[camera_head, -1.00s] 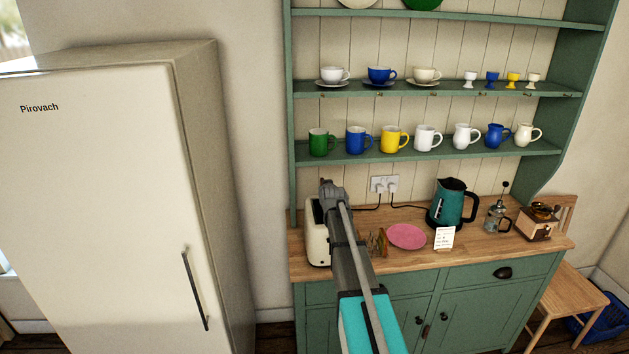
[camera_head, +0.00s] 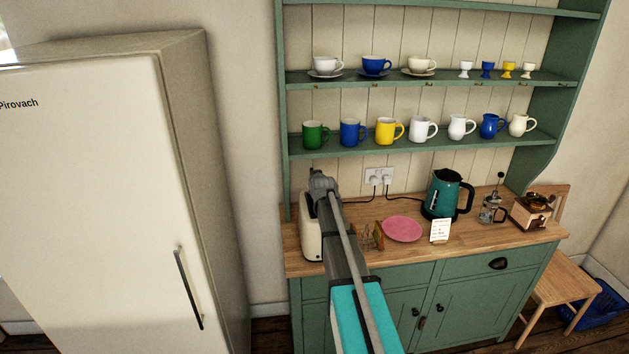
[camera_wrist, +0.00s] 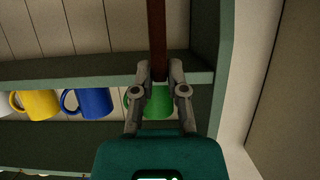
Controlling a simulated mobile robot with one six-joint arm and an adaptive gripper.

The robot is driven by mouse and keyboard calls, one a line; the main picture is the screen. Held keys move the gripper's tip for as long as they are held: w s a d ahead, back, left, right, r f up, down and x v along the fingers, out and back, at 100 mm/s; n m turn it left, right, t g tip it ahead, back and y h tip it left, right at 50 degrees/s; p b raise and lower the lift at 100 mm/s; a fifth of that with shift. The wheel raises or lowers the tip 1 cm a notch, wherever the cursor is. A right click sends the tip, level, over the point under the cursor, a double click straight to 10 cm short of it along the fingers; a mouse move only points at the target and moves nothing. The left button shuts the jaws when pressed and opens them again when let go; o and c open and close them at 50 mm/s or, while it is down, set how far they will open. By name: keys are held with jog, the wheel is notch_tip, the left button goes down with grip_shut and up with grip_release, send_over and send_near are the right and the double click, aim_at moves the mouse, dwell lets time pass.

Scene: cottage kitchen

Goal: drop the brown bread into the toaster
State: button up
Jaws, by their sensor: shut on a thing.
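My gripper (camera_head: 321,182) is above the cream toaster (camera_head: 311,238) at the left end of the wooden counter, and my arm covers part of the toaster. In the wrist view my gripper (camera_wrist: 158,74) is shut on the brown bread (camera_wrist: 156,35), a thin slice seen edge-on between the fingertips. In the head view the slice is mostly hidden, with only a small dark bit showing by the fingertips. The toaster's slots are hidden, so I cannot tell how the slice lines up with them.
A toast rack (camera_head: 367,238) with a brown slice (camera_head: 378,236) stands right of my arm. Beyond are a pink plate (camera_head: 402,229), a card (camera_head: 440,230) and a teal kettle (camera_head: 445,195). Shelves with mugs (camera_head: 353,132) rise behind. A fridge (camera_head: 95,200) stands left.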

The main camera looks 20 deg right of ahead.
jog(key=shift+f+b, duration=4)
jog(key=shift+f, duration=0.1)
jog(key=o, duration=0.8)
jog(key=shift+c, duration=0.2)
jog(key=shift+s, duration=0.15)
